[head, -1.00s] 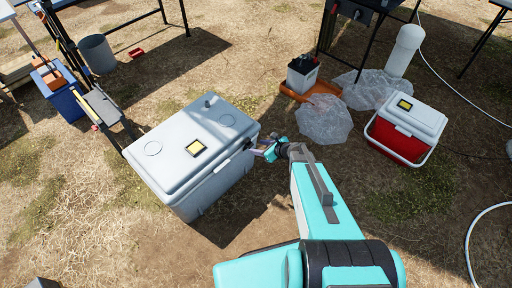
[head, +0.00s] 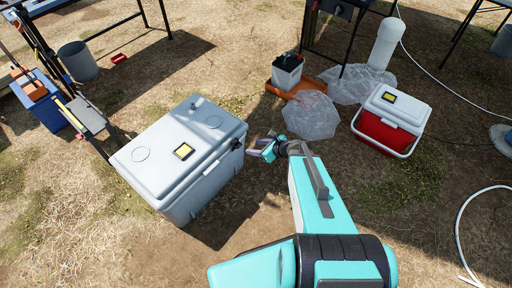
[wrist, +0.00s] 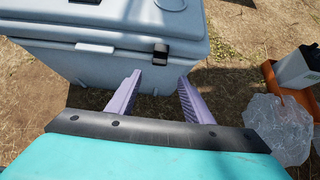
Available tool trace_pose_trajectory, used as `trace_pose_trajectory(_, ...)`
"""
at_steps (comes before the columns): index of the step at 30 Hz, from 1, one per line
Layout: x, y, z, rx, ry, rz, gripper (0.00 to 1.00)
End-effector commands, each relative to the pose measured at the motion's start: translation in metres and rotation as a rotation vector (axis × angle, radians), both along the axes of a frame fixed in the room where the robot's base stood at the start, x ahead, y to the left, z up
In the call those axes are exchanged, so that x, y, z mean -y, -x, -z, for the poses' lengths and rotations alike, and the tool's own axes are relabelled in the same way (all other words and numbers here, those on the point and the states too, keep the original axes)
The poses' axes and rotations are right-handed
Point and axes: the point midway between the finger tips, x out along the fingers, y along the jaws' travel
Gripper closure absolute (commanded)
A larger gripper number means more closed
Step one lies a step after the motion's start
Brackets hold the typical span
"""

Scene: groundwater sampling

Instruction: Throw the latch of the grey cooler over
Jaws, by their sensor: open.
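The grey cooler (head: 200,182) stands on the ground left of my arm, its lid (head: 165,135) down. A small black latch (wrist: 161,52) is at the lid's lower edge on the side facing me in the wrist view. It shows as a dark spot (head: 236,144) in the head view. I cannot tell which way the latch is thrown. My gripper (wrist: 158,82) is open and empty, its two purple fingers spread, with the latch beyond the gap between the tips. In the head view my gripper (head: 260,149) is apart from the cooler, to its right.
A yellow label (head: 183,151) and a small knob (head: 195,103) are on the grey lid. Crumpled clear plastic (head: 310,115), an orange tray (head: 283,91) with a white container (head: 287,72), and a red cooler (head: 384,133) are to the right. Bare ground lies in front.

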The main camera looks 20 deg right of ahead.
Motion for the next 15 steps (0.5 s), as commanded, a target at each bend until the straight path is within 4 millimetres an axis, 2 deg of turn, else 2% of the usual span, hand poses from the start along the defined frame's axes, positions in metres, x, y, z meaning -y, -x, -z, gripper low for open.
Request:
trace_pose_trajectory(1,0.0,0.0,0.0,0.0,0.001,-0.001,0.62)
trace_pose_trajectory(8,-0.015,0.013,0.009,-0.002,0.058,-0.098,1.0)
trace_pose_trajectory(11,-0.032,0.029,0.02,-0.003,0.128,-0.221,1.0)
trace_pose_trajectory(15,-0.063,0.066,0.043,0.001,0.264,-0.489,1.0)
